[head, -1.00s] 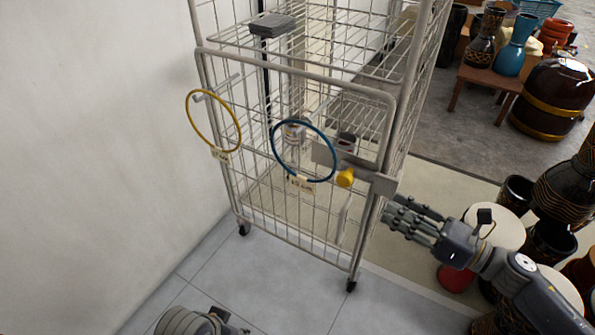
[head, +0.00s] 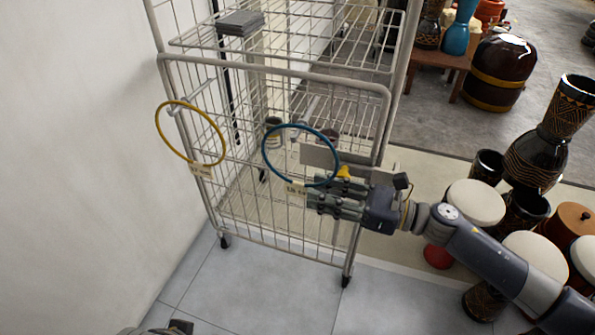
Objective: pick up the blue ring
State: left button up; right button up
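The blue ring (head: 265,148) hangs on the front of the wire cart (head: 275,70), with a small paper tag (head: 295,188) at its bottom. My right gripper (head: 312,196) reaches in from the right, and its fingertips are at the ring's lower right edge beside the tag. The fingers look spread apart; whether they touch the ring or have it between them I cannot tell. A part of my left arm (head: 165,328) shows at the bottom edge, and its fingers are not clearly visible.
A yellow ring (head: 163,140) with a tag hangs on the cart left of the blue one. A yellow knob (head: 343,171) and a grey plate (head: 320,156) are close to my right gripper. Drums (head: 475,203) crowd the right side. Tiled floor in front is clear.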

aim_at(309, 186)
jog(key=x, duration=0.5)
jog(key=shift+w, duration=0.4)
grip_shut()
